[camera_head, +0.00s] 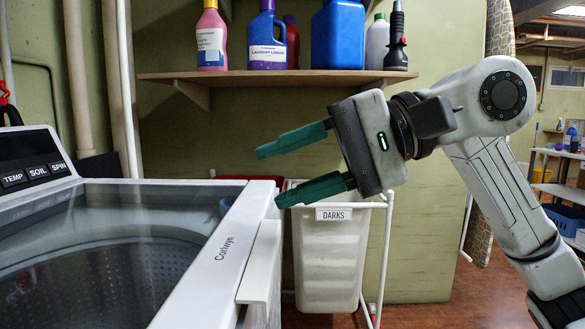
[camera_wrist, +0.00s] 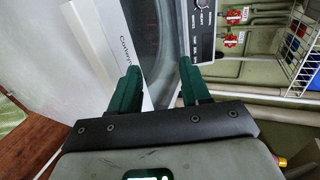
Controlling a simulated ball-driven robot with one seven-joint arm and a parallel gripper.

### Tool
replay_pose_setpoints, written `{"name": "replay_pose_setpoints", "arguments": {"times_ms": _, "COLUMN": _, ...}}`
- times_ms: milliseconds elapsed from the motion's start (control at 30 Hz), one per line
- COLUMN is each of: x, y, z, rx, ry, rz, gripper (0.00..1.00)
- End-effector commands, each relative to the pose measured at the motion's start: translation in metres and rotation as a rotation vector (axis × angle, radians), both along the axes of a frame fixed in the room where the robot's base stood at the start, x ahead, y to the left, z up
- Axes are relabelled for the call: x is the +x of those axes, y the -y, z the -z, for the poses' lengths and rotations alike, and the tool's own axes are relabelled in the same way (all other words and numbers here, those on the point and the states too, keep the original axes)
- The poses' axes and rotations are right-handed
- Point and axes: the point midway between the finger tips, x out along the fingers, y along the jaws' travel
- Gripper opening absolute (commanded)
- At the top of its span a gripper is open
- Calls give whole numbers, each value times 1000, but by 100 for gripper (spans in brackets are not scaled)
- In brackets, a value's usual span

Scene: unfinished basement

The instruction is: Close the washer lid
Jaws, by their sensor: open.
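The white washer (camera_head: 185,300) fills the lower left of the head view. Its glass lid (camera_head: 110,215) with a white rim lies over the perforated drum, which shows through the glass. I cannot tell whether the lid is fully down. A pale handle-like lip (camera_head: 262,262) juts from the front edge. My gripper (camera_head: 270,176) is open and empty. Its green fingers point left at the lid's front right corner, the lower fingertip close to the rim; contact is unclear. The wrist view shows my gripper (camera_wrist: 160,68) with the lettered white rim (camera_wrist: 105,45) beyond the left finger.
A white hamper marked DARKS (camera_head: 330,260) hangs in a white frame beneath my gripper. A wooden shelf (camera_head: 270,76) with several bottles crosses the wall above. The washer's control panel (camera_head: 35,165) stands at left. A wire rack (camera_wrist: 300,40) shows at right in the wrist view.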

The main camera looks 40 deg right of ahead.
Motion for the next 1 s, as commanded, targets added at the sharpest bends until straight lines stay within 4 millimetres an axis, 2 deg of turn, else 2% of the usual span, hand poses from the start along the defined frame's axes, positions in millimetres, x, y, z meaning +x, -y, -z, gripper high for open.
{"name": "replay_pose_setpoints", "arguments": {"times_ms": 233, "x": -6, "y": 9, "z": -6, "rx": 1, "ry": 0, "rz": 2, "gripper": 47}}
{"name": "replay_pose_setpoints", "arguments": {"times_ms": 700, "x": -53, "y": 69, "z": -35, "rx": 1, "ry": 0, "rz": 2, "gripper": 47}}
{"name": "replay_pose_setpoints", "arguments": {"times_ms": 1000, "x": -62, "y": 80, "z": -39, "rx": 0, "ry": 0, "rz": 0, "gripper": 47}}
